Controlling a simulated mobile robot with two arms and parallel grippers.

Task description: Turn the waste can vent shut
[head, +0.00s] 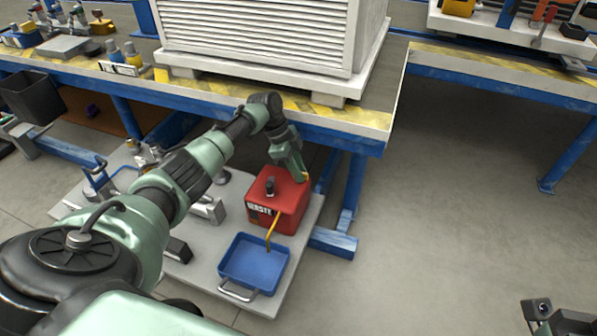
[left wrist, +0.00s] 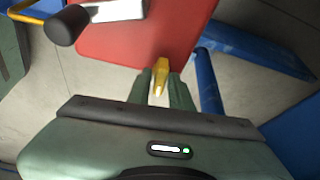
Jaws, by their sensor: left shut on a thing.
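The red waste can (head: 284,203) stands on a low grey platform under the bench edge, with a white "WASTE" label, a dark cap (head: 269,186) and a yellow spout (head: 274,229) pointing down at a blue tray (head: 254,264). Its small yellow vent (left wrist: 160,76) is at the can's edge in the left wrist view. My left gripper (head: 302,177) reaches down to that corner from above. In the left wrist view its fingers (left wrist: 160,88) are shut on the vent. The fingers hide part of the vent, and I cannot tell its turn angle. My right gripper's jaws are not visible.
The blue-framed bench (head: 375,118) with a large white louvred unit (head: 255,35) overhangs behind the can. A blue bench leg (head: 353,190) stands just right of it. Metal fittings crowd the platform (head: 120,185) to the left. Open floor (head: 450,220) lies to the right.

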